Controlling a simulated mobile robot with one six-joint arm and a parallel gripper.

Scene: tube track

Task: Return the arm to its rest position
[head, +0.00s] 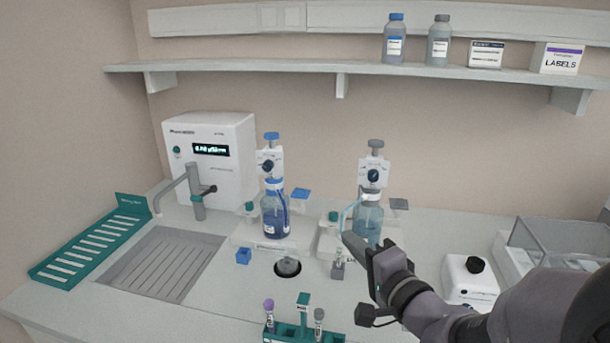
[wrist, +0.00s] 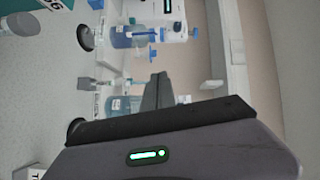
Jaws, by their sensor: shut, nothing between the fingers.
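My gripper (head: 352,244) is shut and empty in the head view, raised above the bench in front of the right dispenser bottle. My arm reaches in from the lower right corner. The shut fingers (wrist: 159,88) also show in the wrist view, with nothing between them. The right dispenser bottle (head: 368,218), pale blue with a grey-topped pump, stands behind the gripper and is partly covered by it; I cannot tell whether they touch. The left dispenser bottle (head: 275,218), darker blue with a blue-topped pump, stands apart to the left.
A teal rack (head: 291,331) with capped tubes stands at the front edge. A white balance (head: 470,279) and a clear-walled box (head: 555,243) are right, near my arm. A water unit (head: 213,150) stands back left. A shelf (head: 300,68) with bottles runs above.

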